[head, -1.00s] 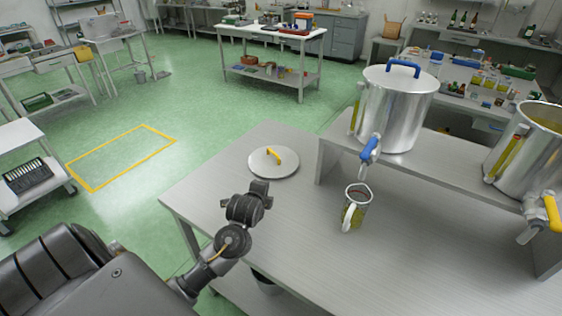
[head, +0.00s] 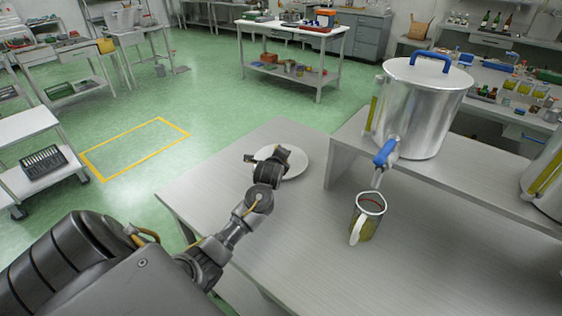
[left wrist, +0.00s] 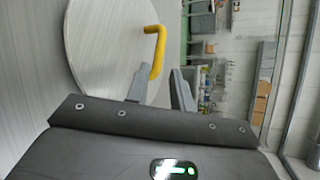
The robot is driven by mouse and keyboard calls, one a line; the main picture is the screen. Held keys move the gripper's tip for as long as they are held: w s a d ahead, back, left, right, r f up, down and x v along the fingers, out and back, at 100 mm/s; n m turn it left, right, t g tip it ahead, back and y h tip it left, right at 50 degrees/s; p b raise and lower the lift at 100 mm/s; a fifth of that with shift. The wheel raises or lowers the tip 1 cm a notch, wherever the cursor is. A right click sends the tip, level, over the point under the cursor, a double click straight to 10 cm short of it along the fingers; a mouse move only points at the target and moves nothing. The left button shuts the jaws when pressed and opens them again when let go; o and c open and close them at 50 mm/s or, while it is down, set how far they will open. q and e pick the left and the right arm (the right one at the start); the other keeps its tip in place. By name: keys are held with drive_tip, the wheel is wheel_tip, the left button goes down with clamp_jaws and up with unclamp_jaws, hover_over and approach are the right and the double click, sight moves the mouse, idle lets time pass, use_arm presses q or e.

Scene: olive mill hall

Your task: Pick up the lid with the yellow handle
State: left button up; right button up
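The round pale lid (head: 298,160) lies flat on the metal table, partly covered by my left gripper (head: 268,157) in the head view. Its yellow handle is hidden there. In the left wrist view the lid (left wrist: 100,40) fills the upper left, and the yellow handle (left wrist: 158,45) stands up from it. My left gripper (left wrist: 159,72) is open, with one finger on each side of the handle's near end. A gap shows on the right finger's side; I cannot tell whether the left finger touches the handle. My right gripper is not in view.
A steel pot (head: 420,110) with a blue-handled lid and blue tap stands on a raised shelf (head: 350,150) to the right. A jug of yellow-green liquid (head: 368,218) stands below the tap. The table (head: 320,240) is bare in front of the jug.

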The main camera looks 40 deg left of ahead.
use_arm(q)
drive_tip(key=shift+p+x, duration=0.5)
drive_tip(key=shift+x, duration=2)
drive_tip(key=shift+s+a+f, duration=0.1)
drive_tip(key=shift+s+a, duration=0.05)
clamp_jaws()
